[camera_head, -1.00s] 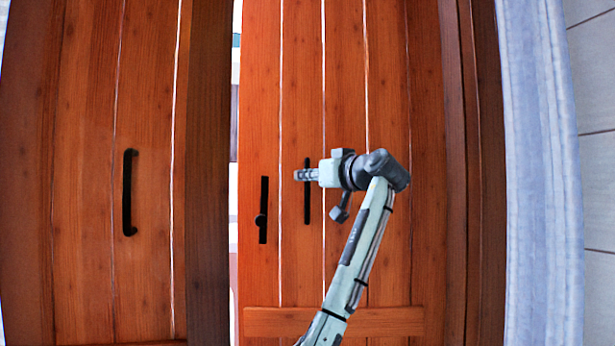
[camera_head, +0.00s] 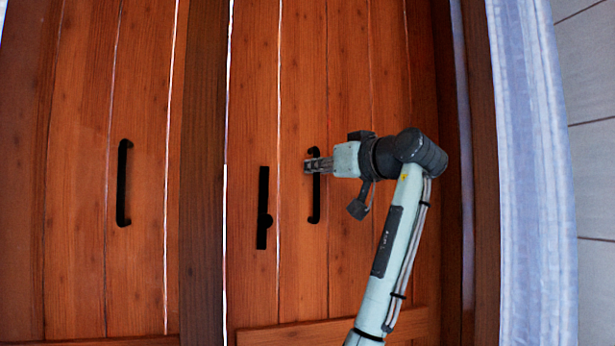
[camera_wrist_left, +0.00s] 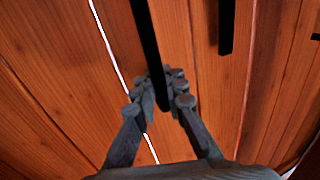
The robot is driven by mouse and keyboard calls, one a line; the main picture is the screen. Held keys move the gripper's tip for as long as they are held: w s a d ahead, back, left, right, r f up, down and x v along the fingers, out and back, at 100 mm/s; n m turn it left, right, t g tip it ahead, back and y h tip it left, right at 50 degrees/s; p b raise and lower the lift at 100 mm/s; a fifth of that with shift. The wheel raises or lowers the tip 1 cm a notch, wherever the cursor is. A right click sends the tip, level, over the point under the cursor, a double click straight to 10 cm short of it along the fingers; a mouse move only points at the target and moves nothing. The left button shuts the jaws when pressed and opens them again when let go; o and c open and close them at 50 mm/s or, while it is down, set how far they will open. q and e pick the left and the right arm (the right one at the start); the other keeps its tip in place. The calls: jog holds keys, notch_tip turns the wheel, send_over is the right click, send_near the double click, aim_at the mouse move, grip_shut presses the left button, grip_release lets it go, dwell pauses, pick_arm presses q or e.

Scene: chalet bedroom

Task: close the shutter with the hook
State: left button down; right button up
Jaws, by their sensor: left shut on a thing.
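The right wooden shutter panel (camera_head: 302,270) stands almost level with the left panel (camera_head: 80,230), with only a thin light line at its left edge. It carries a black bar handle (camera_head: 316,205) and, left of that, a black hook plate (camera_head: 262,210) with a small knob. My left gripper (camera_head: 312,164) is shut on the upper part of the bar handle. In the left wrist view, the handle (camera_wrist_left: 150,42) runs down between the fingertips (camera_wrist_left: 164,88), and the hook plate (camera_wrist_left: 226,25) is to the right. My right gripper is not in view.
A black handle (camera_head: 122,183) sits on the left panel. A dark upright post (camera_head: 204,200) lies between the panels. A pale blue curtain (camera_head: 535,180) hangs at the right beside a light wall (camera_head: 590,180). A cross rail (camera_head: 290,332) runs low on the right panel.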

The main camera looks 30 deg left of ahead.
pick_arm(q)
jog(key=shift+d+f, duration=0.2)
jog(key=c, duration=1.9)
grip_release()
jog(key=shift+s+d, duration=0.1)
jog(key=shift+o, duration=0.2)
jog(key=shift+d+r, duration=0.15)
jog(key=shift+s, duration=0.1)
jog(key=v, duration=1.1)
jog(key=shift+s+d, duration=0.15)
jog(key=shift+d, duration=0.25)
